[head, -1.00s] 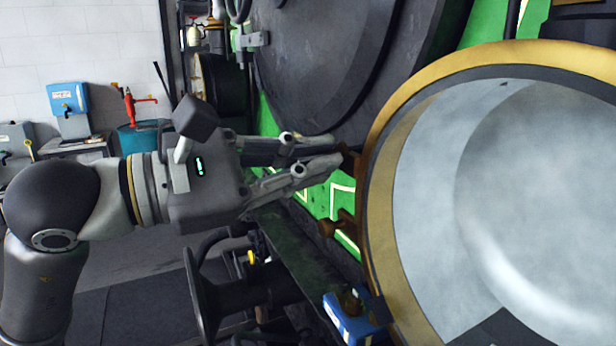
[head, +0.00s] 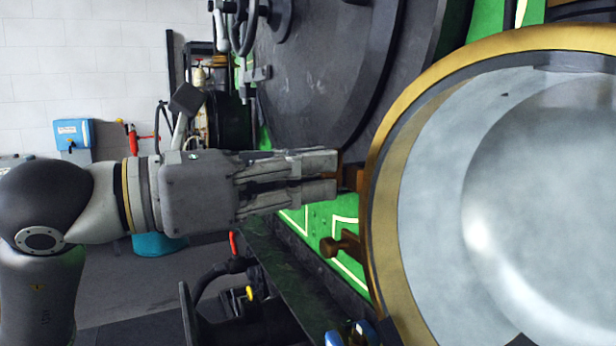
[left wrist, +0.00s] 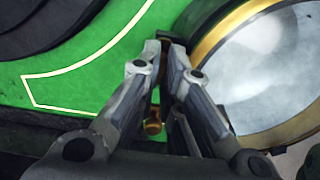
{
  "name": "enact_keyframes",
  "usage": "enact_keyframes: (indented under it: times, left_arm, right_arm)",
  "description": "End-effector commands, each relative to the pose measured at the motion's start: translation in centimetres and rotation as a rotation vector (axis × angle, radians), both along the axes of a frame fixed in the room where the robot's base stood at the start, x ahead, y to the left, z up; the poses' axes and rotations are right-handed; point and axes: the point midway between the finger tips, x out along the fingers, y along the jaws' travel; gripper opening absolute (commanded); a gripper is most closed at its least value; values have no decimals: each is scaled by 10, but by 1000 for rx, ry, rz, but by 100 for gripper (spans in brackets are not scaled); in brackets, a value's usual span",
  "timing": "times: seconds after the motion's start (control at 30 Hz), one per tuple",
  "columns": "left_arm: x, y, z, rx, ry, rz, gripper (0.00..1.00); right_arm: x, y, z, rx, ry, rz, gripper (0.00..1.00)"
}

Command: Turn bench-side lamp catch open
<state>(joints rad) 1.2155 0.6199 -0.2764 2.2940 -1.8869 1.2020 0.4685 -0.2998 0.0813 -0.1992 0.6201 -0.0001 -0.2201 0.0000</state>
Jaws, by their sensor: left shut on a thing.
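The large round lamp (head: 398,150) fills the right of the head view, with a brass rim and a pale silvery bowl. A brown-brass catch (head: 352,179) juts from the left side of its rim. My left gripper (head: 334,175) points right and is shut on this catch, with one finger above the other. The fingers hide most of the catch. In the left wrist view, the fingertips (left wrist: 167,52) meet by the lamp's brass rim (left wrist: 235,20). A similar brass knob (head: 340,245) sits lower on the rim, apart from the gripper. My right gripper is out of view.
The dark round boiler door (head: 320,70) stands behind the gripper, with green lined panels (head: 318,222) below. A dark ledge (head: 290,275) runs beneath. A blue object (head: 350,335) is at the bottom edge. Open floor lies to the left.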

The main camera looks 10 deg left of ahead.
Motion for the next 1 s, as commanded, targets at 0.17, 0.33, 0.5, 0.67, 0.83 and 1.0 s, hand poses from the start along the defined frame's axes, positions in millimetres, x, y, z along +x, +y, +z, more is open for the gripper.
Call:
enact_keyframes:
  times: [0.17, 0.33, 0.5, 0.67, 0.83, 1.0]
  left_arm:
    - [0, 2, 5, -28, 15, 4, 0]
    - [0, 2, 5, -33, 22, 4, 0]
    - [0, 2, 5, -33, 22, 4, 0]
    - [0, 2, 5, -33, 22, 3, 15]
    - [0, 1, 3, -28, 25, 2, 29]
    - [0, 1, 2, -26, 27, 1, 29]
  right_arm:
    - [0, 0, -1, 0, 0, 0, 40]
    - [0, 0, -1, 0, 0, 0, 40]
    - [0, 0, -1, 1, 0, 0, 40]
    - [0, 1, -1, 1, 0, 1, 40]
    - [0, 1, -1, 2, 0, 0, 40]
    - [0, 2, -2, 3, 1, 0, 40]
